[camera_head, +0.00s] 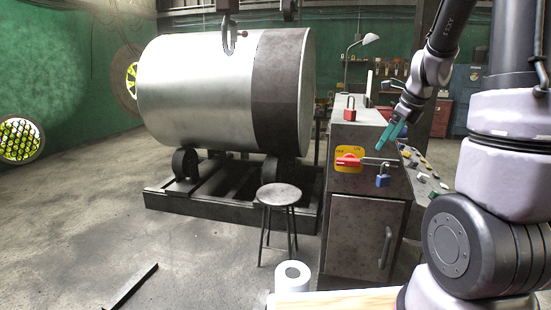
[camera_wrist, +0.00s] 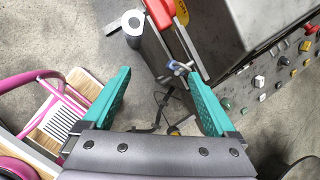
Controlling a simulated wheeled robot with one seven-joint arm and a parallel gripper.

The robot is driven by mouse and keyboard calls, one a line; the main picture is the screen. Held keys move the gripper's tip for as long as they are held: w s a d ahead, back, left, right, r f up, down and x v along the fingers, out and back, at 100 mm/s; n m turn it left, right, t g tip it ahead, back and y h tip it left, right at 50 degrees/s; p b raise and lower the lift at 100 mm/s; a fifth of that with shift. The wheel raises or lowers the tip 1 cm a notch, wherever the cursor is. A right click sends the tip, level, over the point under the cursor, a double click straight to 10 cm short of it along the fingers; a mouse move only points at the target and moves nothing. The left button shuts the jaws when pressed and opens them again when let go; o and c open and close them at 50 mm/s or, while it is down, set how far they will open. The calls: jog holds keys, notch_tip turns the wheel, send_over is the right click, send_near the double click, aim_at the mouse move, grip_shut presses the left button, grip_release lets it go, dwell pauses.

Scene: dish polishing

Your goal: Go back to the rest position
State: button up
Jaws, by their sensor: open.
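My gripper (camera_head: 391,136) is at the upper right in the head view, in front of the metal cabinet (camera_head: 352,225) and pointing down. Its teal fingers are spread wide with nothing between them, as the wrist view (camera_wrist: 160,103) also shows. A red switch handle (camera_head: 348,160) on a yellow plate (camera_head: 347,170) sits on the cabinet's upper face. A blue padlock (camera_head: 383,180) hangs at the right end of the metal hasp beside it. In the wrist view the blue padlock (camera_wrist: 178,68) lies beyond the fingertips, apart from them.
A red padlock (camera_head: 349,108) stands on the cabinet top. A control panel (camera_wrist: 290,75) with several buttons is to the right. A round stool (camera_head: 279,195), a white roll (camera_head: 292,277) and a large metal drum (camera_head: 205,92) are to the left. The floor at left is mostly clear.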

jog(key=s+a+r+n, duration=0.4)
jog(key=s+n, duration=0.3)
jog(key=n, duration=0.1)
jog(key=s+a+r+n+t, duration=0.1)
jog(key=s+a+r+n, duration=0.3)
jog(key=s+n, duration=0.3)
jog(key=s+a+r+n+t, duration=0.1)
jog(key=s+a+r+n, duration=0.3)
jog(key=s+n, duration=0.4)
jog(key=shift+r+n, duration=0.5)
jog(key=shift+r, duration=0.3)
jog(key=shift+a, duration=0.1)
dwell(2.8)
